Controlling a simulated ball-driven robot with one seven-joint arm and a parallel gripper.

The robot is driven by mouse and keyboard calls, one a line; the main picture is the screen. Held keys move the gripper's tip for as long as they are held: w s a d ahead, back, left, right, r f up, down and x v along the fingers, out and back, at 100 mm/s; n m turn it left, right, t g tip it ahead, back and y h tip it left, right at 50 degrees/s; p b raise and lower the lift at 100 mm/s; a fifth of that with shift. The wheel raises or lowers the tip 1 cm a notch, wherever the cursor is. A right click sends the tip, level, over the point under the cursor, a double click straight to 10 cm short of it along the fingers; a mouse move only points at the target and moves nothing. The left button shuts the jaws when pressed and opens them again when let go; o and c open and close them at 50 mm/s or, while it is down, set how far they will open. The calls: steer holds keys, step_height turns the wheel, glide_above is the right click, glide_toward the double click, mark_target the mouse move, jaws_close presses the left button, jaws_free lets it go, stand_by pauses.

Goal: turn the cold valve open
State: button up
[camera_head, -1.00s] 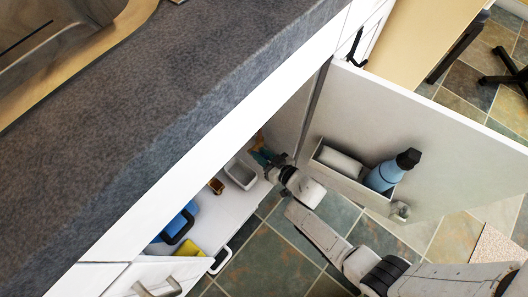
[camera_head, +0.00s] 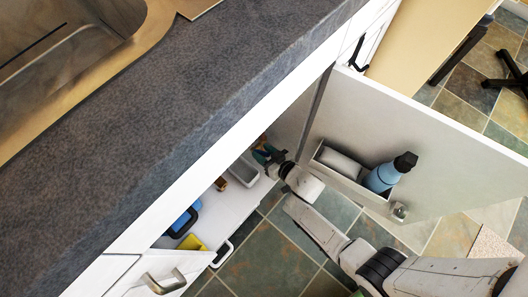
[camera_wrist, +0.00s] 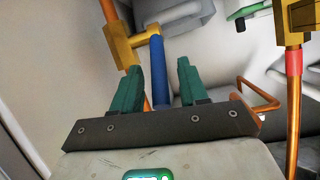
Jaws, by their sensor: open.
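The cold valve has a brass body (camera_wrist: 128,45) on a copper pipe and a long blue lever (camera_wrist: 159,75), at the upper left of the wrist view. The lever runs down the picture from the brass stem, between the two green fingers of my gripper (camera_wrist: 160,80). My gripper is open, with a finger on each side of the lever. I cannot tell whether either finger touches it. In the head view my gripper (camera_head: 267,155) reaches into the open cabinet under the counter, and the valve is too small to make out there.
Another brass valve (camera_wrist: 292,22) with a red-banded copper pipe stands at right in the wrist view. The open cabinet door (camera_head: 430,140) carries a bin with a blue bottle (camera_head: 385,174). A grey container (camera_head: 244,172) and a yellow item (camera_head: 193,243) are inside the cabinet.

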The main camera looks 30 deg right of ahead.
steer(key=p+v, duration=0.4)
steer(key=v, duration=0.6)
steer(key=shift+s, duration=0.4)
steer(key=w+f+t+b, duration=0.1)
steer(key=w+b, duration=0.2)
steer(key=b, duration=0.2)
steer(key=w+a+f+t+b, duration=0.1)
steer(key=w+f+t+b, duration=0.1)
steer(key=w+b, duration=0.1)
steer(key=w+a+f+t+b, duration=0.1)
steer(key=w+b, duration=0.3)
steer(key=b, duration=0.2)
steer(key=shift+a+f+m+t+b, duration=0.1)
steer(key=shift+f+m+t+b, duration=0.1)
steer(key=shift+m+t+b, duration=0.15)
steer(key=shift+c, duration=0.6)
